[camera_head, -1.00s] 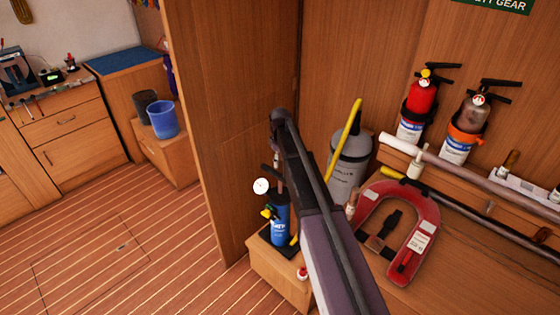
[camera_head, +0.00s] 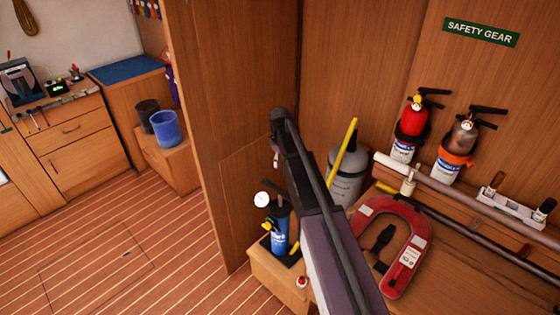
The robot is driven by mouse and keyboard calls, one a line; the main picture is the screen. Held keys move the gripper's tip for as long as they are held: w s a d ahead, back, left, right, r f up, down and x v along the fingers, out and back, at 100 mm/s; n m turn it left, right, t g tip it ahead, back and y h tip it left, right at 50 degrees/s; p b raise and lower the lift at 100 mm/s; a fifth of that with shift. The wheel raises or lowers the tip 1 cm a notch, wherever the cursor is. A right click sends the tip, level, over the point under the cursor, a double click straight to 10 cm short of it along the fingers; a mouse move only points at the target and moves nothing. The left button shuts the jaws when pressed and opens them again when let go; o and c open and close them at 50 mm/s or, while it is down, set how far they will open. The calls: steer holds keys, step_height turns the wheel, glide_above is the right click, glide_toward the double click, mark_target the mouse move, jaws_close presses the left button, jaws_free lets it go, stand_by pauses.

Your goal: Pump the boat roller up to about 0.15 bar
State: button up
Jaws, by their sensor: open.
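A blue hand pump (camera_head: 281,235) stands upright on a low wooden ledge, left of my arm. It has a dark top, a round white gauge (camera_head: 262,199) and yellow parts at its side. The gauge's needle is too small to read. A grey cylinder with a rounded top (camera_head: 346,175) stands behind my arm; it may be the boat roller, but its lettering is unreadable. My arm rises from the bottom centre and hides part of the pump and the cylinder. I cannot make out my gripper's fingers.
A yellow bar (camera_head: 342,152) leans against the cylinder. A red horseshoe-shaped float (camera_head: 416,225) lies on the bench at right. Two extinguishers (camera_head: 411,130) hang on the wall, above a long pale pole (camera_head: 470,190). Open plank floor (camera_head: 120,260) lies at left.

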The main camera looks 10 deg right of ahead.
step_height(320, 180, up, 10)
steer(key=p, duration=0.9)
glide_above(280, 195)
steer(key=w, duration=0.2)
steer(key=shift+s+d, duration=0.15)
steer(key=shift+d, duration=0.05)
steer(key=shift+f, duration=0.2)
step_height(280, 195, down, 15)
steer(key=b, duration=1.5)
steer(key=shift+f, duration=0.2)
steer(key=shift+f+b, duration=0.15)
steer(key=shift+b, duration=0.15)
step_height(280, 195, down, 14)
steer(key=b, duration=1.3)
steer(key=shift+r, duration=0.25)
jaws_close()
steer(key=shift+b, duration=0.3)
